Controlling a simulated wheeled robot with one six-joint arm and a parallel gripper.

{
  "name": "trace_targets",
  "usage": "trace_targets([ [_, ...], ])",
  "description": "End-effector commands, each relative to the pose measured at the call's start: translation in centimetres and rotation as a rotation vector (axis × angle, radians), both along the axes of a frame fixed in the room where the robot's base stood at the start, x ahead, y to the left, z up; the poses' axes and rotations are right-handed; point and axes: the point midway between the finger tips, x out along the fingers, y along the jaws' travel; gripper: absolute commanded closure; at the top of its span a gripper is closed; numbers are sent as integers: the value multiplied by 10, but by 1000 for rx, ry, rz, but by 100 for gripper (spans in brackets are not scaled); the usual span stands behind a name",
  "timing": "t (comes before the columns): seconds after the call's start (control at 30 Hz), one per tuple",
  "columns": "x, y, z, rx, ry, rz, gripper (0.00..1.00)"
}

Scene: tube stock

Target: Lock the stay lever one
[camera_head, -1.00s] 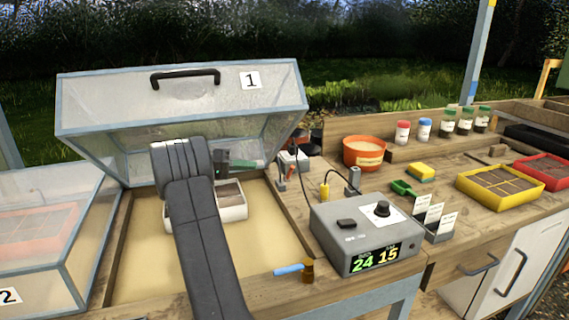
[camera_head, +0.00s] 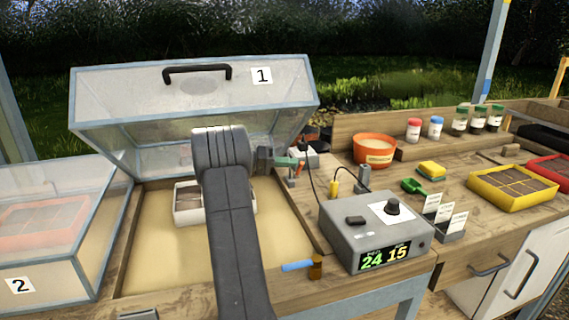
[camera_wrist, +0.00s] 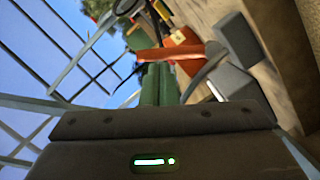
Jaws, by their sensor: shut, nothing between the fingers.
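The lid marked 1 (camera_head: 195,98) stands raised over the sand-filled frame. A small orange-red lever (camera_head: 298,169), which looks like stay lever one, is at the frame's right back side, beside a grey-white box. In the wrist view the lever (camera_wrist: 170,53) lies across the picture just beyond my fingertips. My gripper (camera_head: 287,162) is shut and empty, its green fingers close to the lever. I cannot tell whether they touch. The fingers also show in the wrist view (camera_wrist: 158,80). My arm hides part of the frame, and the lever's base is hard to make out.
A grey control box (camera_head: 375,230) stands right of the frame, with a cable rising behind it. A blue-handled lever (camera_head: 298,266) is at the front edge. A white tray (camera_head: 187,204) sits in the sand. The closed lid marked 2 (camera_head: 60,240) is at left.

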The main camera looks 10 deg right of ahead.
Motion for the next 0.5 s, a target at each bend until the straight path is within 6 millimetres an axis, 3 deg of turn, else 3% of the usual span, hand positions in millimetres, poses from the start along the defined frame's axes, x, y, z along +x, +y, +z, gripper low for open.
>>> trace_targets([
  [0.5, -6, -1, -9, 20, -100, 1, 100],
])
